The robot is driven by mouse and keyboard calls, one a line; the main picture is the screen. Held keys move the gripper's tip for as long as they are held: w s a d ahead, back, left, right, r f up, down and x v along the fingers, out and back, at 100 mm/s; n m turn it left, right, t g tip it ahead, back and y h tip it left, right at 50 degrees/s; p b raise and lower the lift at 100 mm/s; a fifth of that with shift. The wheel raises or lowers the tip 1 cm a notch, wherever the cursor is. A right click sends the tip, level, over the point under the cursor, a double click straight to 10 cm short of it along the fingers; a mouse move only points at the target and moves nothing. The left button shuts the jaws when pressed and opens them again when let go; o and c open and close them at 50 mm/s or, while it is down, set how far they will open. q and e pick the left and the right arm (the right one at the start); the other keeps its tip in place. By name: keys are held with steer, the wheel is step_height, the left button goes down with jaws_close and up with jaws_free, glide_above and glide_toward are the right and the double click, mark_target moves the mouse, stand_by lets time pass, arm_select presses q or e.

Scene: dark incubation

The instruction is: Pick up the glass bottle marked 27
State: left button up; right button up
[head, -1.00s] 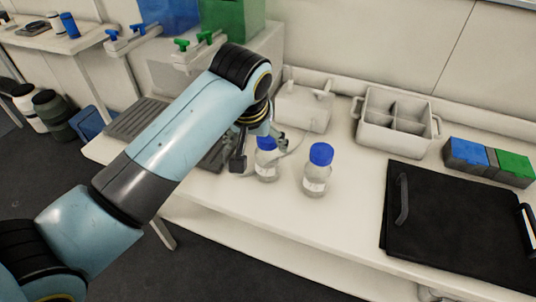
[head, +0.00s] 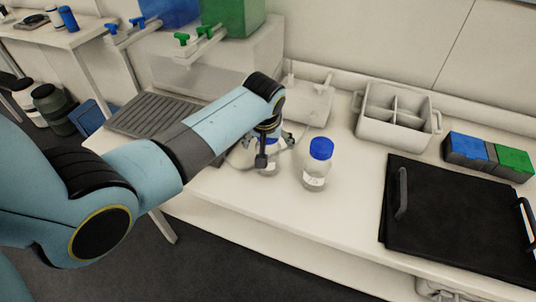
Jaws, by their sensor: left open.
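Two clear glass bottles stand upright on the white bench. The right bottle (head: 316,170) has a blue cap and a white label too small to read. I cannot tell which bottle is marked 27. My right gripper is not in view.
A white divided caddy (head: 394,115) and blue and green boxes (head: 487,157) stand at the back right. A black case (head: 450,220) lies at the right. A pale device with a cable (head: 304,103) is behind the bottles. A grey ribbed tray (head: 150,116) is at the left.

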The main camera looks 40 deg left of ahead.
arm_select(q)
steer(key=shift+w+f, duration=0.1)
steer(key=shift+f, duration=0.15)
steer(key=shift+r, duration=0.1)
steer(key=c, duration=1.4)
